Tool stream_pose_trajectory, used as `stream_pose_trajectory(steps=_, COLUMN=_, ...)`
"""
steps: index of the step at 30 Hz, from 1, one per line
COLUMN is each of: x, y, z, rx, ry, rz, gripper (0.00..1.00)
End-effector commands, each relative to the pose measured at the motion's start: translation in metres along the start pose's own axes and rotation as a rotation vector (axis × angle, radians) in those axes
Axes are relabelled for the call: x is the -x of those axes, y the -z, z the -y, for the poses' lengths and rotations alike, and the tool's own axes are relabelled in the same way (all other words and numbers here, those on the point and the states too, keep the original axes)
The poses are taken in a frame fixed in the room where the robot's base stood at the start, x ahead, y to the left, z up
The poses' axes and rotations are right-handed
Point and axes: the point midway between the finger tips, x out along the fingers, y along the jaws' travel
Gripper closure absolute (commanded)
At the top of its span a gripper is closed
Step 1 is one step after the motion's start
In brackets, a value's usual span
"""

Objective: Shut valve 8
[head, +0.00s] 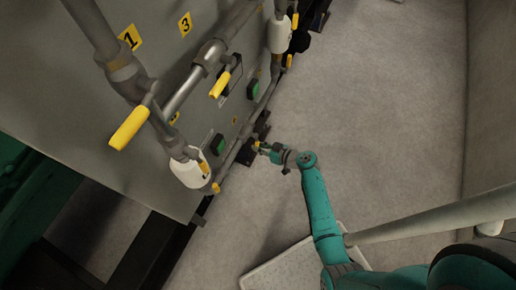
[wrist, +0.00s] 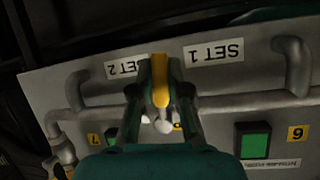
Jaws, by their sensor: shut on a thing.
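My gripper (head: 262,147) is low beside the panel's lower pipe in the head view. In the wrist view my gripper (wrist: 162,100) is shut on a yellow valve handle (wrist: 160,78), with one finger on each side of it. The handle points away from the camera, between the fingers. The held valve's body is mostly hidden behind the gripper, and no number 8 tag can be read in either view.
The grey panel (head: 70,75) carries pipes, yellow tags and other yellow-handled valves, including a large handle (head: 129,128) and a smaller one (head: 220,85). Green buttons (head: 218,143) sit near the lower pipe. Open floor (head: 370,110) lies right of the panel.

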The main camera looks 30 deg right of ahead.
Motion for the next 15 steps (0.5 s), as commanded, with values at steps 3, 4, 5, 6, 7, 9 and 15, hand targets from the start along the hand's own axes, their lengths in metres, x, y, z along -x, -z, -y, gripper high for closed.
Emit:
stream_pose_trajectory(steps=3, x=-0.0008, y=0.0009, z=-0.0038, rx=0.056, ry=-0.025, rz=-0.014, gripper=1.0)
stream_pose_trajectory(steps=4, x=-0.001, y=0.0011, z=-0.0045, rx=0.069, ry=-0.03, rz=-0.016, gripper=1.0)
stream_pose_trajectory(steps=5, x=-0.0011, y=0.0012, z=-0.0051, rx=0.079, ry=-0.034, rz=-0.019, gripper=1.0)
stream_pose_trajectory(steps=6, x=-0.0012, y=0.0014, z=-0.006, rx=0.094, ry=-0.04, rz=-0.022, gripper=1.0)
stream_pose_trajectory(steps=7, x=-0.0013, y=0.0015, z=-0.0067, rx=0.103, ry=-0.045, rz=-0.024, gripper=1.0)
stream_pose_trajectory(steps=9, x=-0.0015, y=0.0017, z=-0.0078, rx=0.121, ry=-0.052, rz=-0.028, gripper=1.0)
stream_pose_trajectory(steps=15, x=-0.0017, y=0.0024, z=-0.0094, rx=0.147, ry=-0.063, rz=-0.034, gripper=1.0)
